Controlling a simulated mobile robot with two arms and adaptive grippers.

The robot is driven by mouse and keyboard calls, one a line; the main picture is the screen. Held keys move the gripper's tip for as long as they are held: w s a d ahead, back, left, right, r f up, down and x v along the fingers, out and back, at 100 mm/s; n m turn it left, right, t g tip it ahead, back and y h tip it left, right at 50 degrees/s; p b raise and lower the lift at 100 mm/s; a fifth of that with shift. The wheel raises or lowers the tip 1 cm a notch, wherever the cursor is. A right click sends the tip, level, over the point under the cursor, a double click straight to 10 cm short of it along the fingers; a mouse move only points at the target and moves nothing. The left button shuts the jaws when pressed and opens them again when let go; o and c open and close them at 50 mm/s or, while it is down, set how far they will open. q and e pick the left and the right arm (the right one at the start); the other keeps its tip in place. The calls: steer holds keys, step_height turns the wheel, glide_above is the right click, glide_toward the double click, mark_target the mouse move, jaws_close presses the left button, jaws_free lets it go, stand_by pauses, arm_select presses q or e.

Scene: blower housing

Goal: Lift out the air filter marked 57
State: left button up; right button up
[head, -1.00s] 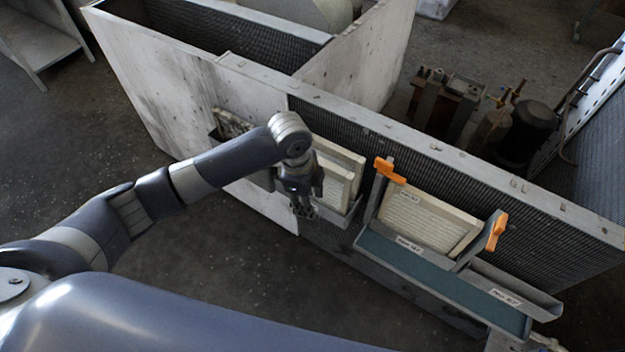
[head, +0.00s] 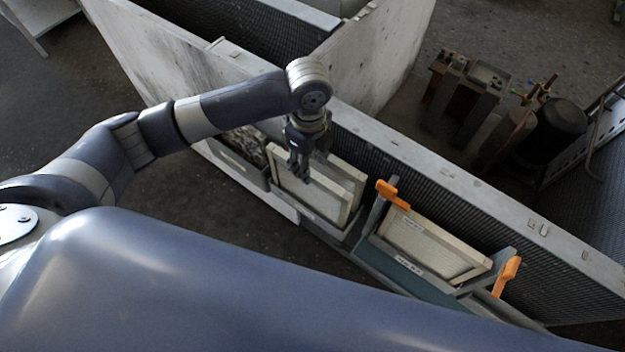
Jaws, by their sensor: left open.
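A framed cream filter (head: 425,247) stands tilted in a grey holder with orange clips (head: 393,194) at both ends. It has a small white label, too small to read. More cream filters (head: 308,195) stand one behind another in a rack to its left. I cannot tell which filter is marked 57. My left gripper (head: 298,175) points down, open, in front of the upper edge of the racked filters and hides part of them. I cannot tell whether it touches them. My right gripper is not in view.
A dark, dirty filter (head: 245,150) sits in a slot left of the racked filters. The grey housing wall (head: 450,180) runs behind the filters. A teal tray (head: 425,288) lies below the clipped holder. Dark machinery (head: 550,130) stands behind the wall.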

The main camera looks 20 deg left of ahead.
mark_target(309, 192)
arm_select(q)
steer(key=f, duration=0.1)
steer(key=s+f, duration=0.1)
steer(key=f, duration=0.1)
steer(key=shift+s+f, duration=0.1)
steer(key=shift+f, duration=0.4)
steer(key=f, duration=0.2)
steer(key=f+p, duration=0.1)
steer(key=f, duration=0.2)
steer(key=shift+w+f, duration=0.3)
steer(key=shift+w, duration=0.1)
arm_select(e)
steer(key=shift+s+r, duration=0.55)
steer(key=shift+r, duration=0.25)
arm_select(q)
steer(key=shift+c, duration=0.8)
jaws_close()
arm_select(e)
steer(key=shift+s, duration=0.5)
